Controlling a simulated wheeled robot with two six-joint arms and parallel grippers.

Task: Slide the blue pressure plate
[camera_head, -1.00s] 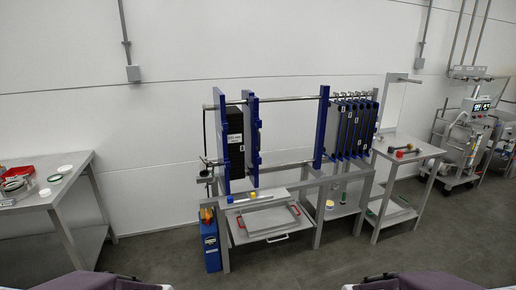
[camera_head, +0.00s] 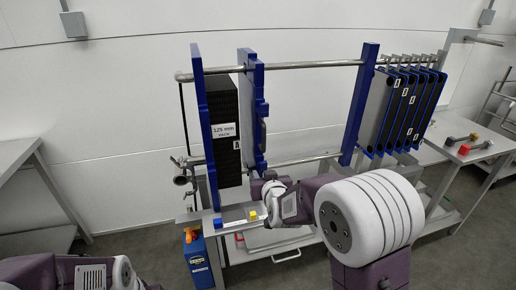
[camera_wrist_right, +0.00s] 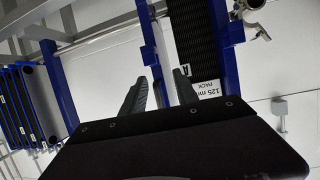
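The blue pressure plate (camera_head: 251,108) stands upright in the head view, hung on the top rail between the left blue end plate (camera_head: 204,125) and another blue plate (camera_head: 359,105). A gap separates it from the black pack marked 125 mm (camera_head: 223,125). My right gripper (camera_head: 264,182) is at its lower end, partly hidden by my wrist. In the right wrist view the gripper's fingers (camera_wrist_right: 158,88) are apart, with the pressure plate (camera_wrist_right: 152,45) seen between and beyond them. Contact cannot be told. My left arm shows at lower left; its gripper is out of sight.
Several blue-edged plates (camera_head: 402,110) hang at the right of the rail (camera_head: 310,65). A side table (camera_head: 484,158) with small tools stands at right. A grey table (camera_head: 18,150) is at far left.

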